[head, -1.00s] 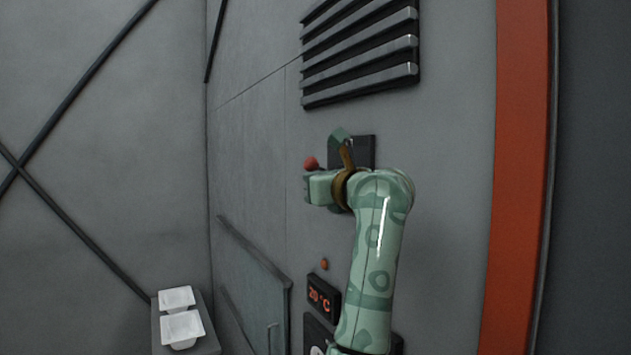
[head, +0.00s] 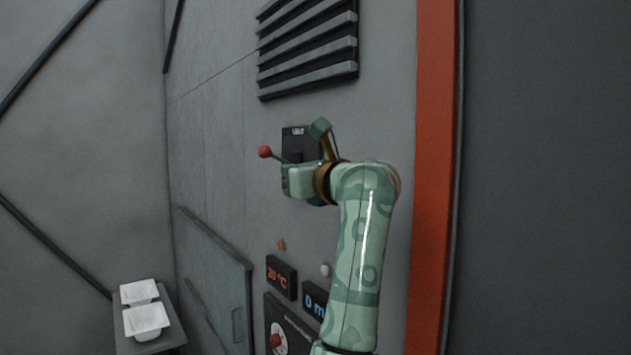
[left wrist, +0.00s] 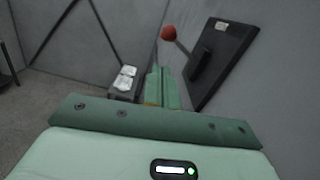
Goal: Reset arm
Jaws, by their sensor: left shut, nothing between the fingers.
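A dark wall plate (head: 300,140) carries a lever with a red ball knob (head: 265,152) that sticks out to the left. My left gripper (head: 290,181) is just below and to the right of the knob in the head view, in front of the plate's lower part. In the left wrist view, its green fingers (left wrist: 163,88) are together and empty. There the red knob (left wrist: 168,33) and the plate (left wrist: 222,62) stand beyond the fingers, up and to the right, with a visible gap. My right gripper is not in view.
Below the plate are a 20 °C display (head: 281,277), a second display (head: 314,304) partly behind my arm, and a round dial panel (head: 279,338). White tub shells (head: 147,318) stand on a grey stand at lower left. A vent (head: 308,45) is above.

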